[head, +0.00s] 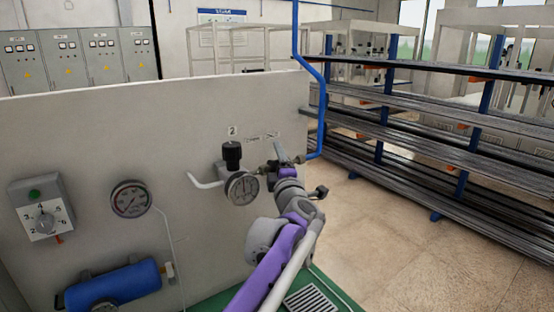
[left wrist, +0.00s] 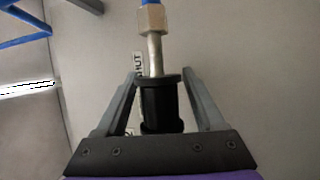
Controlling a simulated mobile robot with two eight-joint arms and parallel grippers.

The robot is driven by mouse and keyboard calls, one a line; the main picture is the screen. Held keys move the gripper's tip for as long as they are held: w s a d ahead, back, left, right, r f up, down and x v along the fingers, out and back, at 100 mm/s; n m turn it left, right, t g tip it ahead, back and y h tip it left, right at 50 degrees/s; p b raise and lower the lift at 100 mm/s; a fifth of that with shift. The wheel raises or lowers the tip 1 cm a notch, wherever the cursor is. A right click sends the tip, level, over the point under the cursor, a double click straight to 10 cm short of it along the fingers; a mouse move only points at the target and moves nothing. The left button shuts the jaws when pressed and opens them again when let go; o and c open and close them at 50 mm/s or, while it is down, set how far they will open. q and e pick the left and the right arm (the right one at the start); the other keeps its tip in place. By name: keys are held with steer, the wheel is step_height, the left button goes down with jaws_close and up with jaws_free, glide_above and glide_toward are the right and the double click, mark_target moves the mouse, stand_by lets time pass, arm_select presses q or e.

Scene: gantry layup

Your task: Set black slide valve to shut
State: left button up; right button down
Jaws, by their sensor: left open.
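The black slide valve (left wrist: 160,104) shows in the left wrist view as a black sleeve with a rim, on a metal tube below a brass nut (left wrist: 151,18). A label reading SHUT (left wrist: 139,66) is on the panel behind it, near the rim end of the sleeve. My left gripper (left wrist: 160,76) is open, with one finger on each side of the sleeve. I cannot tell whether either finger touches it. In the head view my left gripper (head: 279,155) is at the pipe on the panel and mostly hides the valve. My right gripper is not in view.
The grey panel (head: 90,120) also carries a gauge (head: 242,188) below a black knob (head: 232,153), a second gauge (head: 130,199), a dial box (head: 42,208) and a blue cylinder (head: 115,285). A blue pipe (head: 321,110) runs upward. Racks (head: 440,130) stand right; floor between is clear.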

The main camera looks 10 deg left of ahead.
arm_select(q)
jaws_close()
stand_by(1.4)
